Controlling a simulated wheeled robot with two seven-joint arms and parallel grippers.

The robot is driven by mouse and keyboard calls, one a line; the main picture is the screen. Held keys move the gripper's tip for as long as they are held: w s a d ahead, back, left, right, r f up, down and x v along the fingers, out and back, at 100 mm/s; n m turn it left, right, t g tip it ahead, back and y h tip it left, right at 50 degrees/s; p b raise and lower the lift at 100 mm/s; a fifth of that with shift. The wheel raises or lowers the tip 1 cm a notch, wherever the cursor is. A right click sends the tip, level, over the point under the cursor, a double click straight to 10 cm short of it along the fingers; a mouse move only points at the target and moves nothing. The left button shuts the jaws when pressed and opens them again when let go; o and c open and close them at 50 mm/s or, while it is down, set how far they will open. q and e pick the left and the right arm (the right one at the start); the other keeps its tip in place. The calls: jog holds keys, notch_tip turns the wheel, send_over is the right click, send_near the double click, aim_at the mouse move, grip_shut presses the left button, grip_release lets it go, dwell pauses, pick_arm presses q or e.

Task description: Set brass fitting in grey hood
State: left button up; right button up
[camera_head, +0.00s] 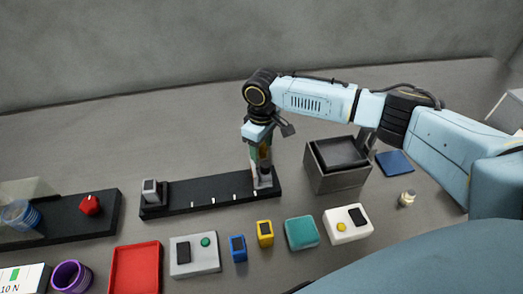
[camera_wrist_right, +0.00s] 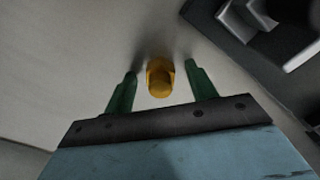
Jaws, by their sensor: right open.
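The brass fitting (camera_wrist_right: 160,77) lies between the two green fingers of my right gripper (camera_wrist_right: 161,88) in the right wrist view, with a gap on each side. In the head view the right gripper (camera_head: 260,160) points down at the right end of a black rail, open, with a bit of brass colour (camera_head: 265,150) showing at its fingers. A grey open-topped box (camera_head: 322,180) with a dark inside stands to its right; I cannot tell whether it is the grey hood. My left gripper is not in view.
The black rail (camera_head: 210,193) carries a grey block (camera_head: 151,187) at its left end and a grey part at its right end. In front are a red tray (camera_head: 135,270), a grey button box (camera_head: 194,256) and small coloured blocks. A blue pad (camera_head: 394,163) lies right.

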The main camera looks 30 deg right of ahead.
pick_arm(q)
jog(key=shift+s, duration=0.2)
pick_arm(e)
jog(key=shift+c, duration=0.4)
jog(key=shift+c, duration=1.2)
jog(key=c, duration=0.8)
notch_tip(320, 180, up, 10)
jog(key=shift+p, duration=0.8)
jog(key=s+a+r+m, duration=0.1)
jog(key=s, duration=0.1)
jog(key=s+a+r+m, duration=0.1)
jog(key=s+m, duration=0.1)
jog(key=s+a+r+m, duration=0.1)
jog(key=s+r+m, duration=0.1)
jog(key=shift+s+a, duration=0.35)
jog(key=shift+s, duration=0.05)
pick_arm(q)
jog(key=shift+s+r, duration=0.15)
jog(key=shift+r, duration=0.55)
pick_arm(e)
jog(key=shift+s+a+r+m, duration=0.2)
jog(key=shift+s+r+m, duration=0.05)
jog(key=shift+s+m, duration=0.4)
jog(key=shift+c, duration=0.3)
jog(key=shift+w, duration=0.1)
